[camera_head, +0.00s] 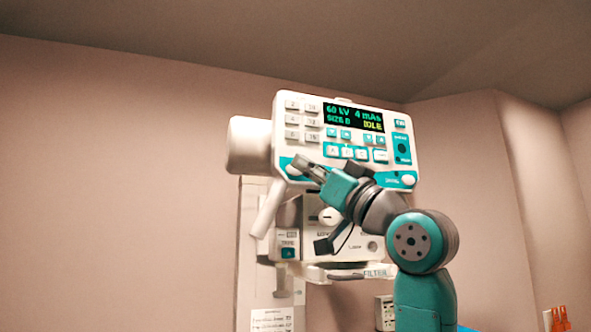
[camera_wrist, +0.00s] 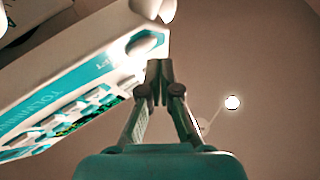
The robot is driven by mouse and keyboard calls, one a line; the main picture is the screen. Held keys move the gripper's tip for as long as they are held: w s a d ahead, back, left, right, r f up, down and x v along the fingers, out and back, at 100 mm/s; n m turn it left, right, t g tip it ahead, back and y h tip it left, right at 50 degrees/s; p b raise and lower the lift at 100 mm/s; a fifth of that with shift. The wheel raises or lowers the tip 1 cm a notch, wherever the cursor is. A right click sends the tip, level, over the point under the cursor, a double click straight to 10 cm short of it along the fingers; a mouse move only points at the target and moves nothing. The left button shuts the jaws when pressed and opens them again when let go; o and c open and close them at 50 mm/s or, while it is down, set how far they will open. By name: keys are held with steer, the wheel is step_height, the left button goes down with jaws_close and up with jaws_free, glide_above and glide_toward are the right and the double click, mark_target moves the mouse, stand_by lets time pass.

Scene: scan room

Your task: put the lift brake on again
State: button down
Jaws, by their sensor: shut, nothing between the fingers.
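The white tube-head control panel (camera_head: 345,110) is in the middle of the head view, with teal fields and a lit display. A pale knob (camera_head: 293,170) sits at its lower left corner on a teal field. My gripper (camera_head: 301,164) is shut and empty, its tips in front of that corner and partly covering the knob. In the wrist view the shut fingertips (camera_wrist: 159,68) are beside the panel edge (camera_wrist: 95,45), and a white rounded knob (camera_wrist: 146,8) is at the top edge, cut off. The lettering there is too small to read surely, so I cannot tell which control is the lift brake.
The display (camera_head: 353,117) reads 60 kV, 4 mAs, SIZE D, IDLE. Another pale knob (camera_head: 408,180) is at the panel's lower right. A white cylinder (camera_head: 249,146) and a slanting handle (camera_head: 267,208) are at left; a lower unit (camera_head: 290,240) hangs below. Free room lies left.

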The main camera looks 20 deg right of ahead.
steer(key=shift+s, duration=0.15)
steer(key=shift+s, duration=2.35)
